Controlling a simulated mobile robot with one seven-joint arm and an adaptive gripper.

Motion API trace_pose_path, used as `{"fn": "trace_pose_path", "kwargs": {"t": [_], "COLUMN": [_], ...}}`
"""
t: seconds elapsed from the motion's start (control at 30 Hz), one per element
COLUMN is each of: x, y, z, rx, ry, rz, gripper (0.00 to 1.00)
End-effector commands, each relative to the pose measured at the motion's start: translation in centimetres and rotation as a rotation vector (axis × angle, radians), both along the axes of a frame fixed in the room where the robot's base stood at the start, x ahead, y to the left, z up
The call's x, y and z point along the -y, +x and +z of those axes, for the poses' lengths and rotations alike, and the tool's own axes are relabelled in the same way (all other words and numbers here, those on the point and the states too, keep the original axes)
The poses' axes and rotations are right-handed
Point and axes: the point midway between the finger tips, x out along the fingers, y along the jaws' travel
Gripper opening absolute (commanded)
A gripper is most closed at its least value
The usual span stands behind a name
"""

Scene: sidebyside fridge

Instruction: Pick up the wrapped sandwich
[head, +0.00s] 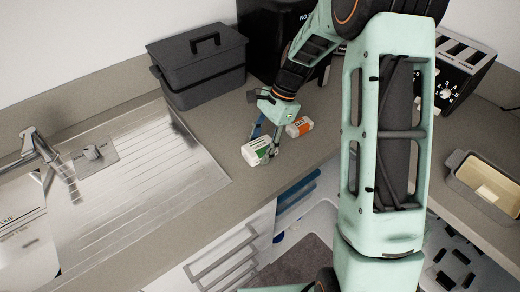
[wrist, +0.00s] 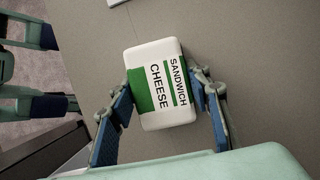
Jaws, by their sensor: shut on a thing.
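The wrapped sandwich (wrist: 161,83) is a white and green package marked "CHEESE SANDWICH" in the wrist view. In the head view it (head: 256,152) is near the counter's front edge, to the right of the sink's drainboard. My gripper (wrist: 163,98) is shut on it, with one blue-padded finger against each side. In the head view my gripper (head: 262,147) reaches down to the package from above. I cannot tell whether the package touches the counter or is just above it.
An orange and white package (head: 299,127) lies close to the right of my gripper. A dark grey lidded box (head: 198,66) stands behind on the counter (head: 222,150). The metal sink drainboard (head: 150,165) is left. A black toaster (head: 455,75) and a tan container (head: 485,185) are right.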

Motion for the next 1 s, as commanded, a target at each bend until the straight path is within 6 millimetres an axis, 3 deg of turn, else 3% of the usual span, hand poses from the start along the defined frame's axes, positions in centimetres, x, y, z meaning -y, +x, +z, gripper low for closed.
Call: {"fn": "trace_pose_path", "kwargs": {"t": [0.1, 0.47, 0.7, 1.0], "x": [0.0, 0.0, 0.0, 2.1], "y": [0.0, 0.0, 0.0, -3.5], "z": [-0.1, 0.5, 3.9, 8.4], "rx": [0.000, 0.001, 0.005, 0.004], "ry": [0.000, 0.000, -0.001, -0.001], "rz": [0.000, 0.000, 0.001, -0.002], "gripper": [0.19, 0.18, 0.18, 0.18]}}
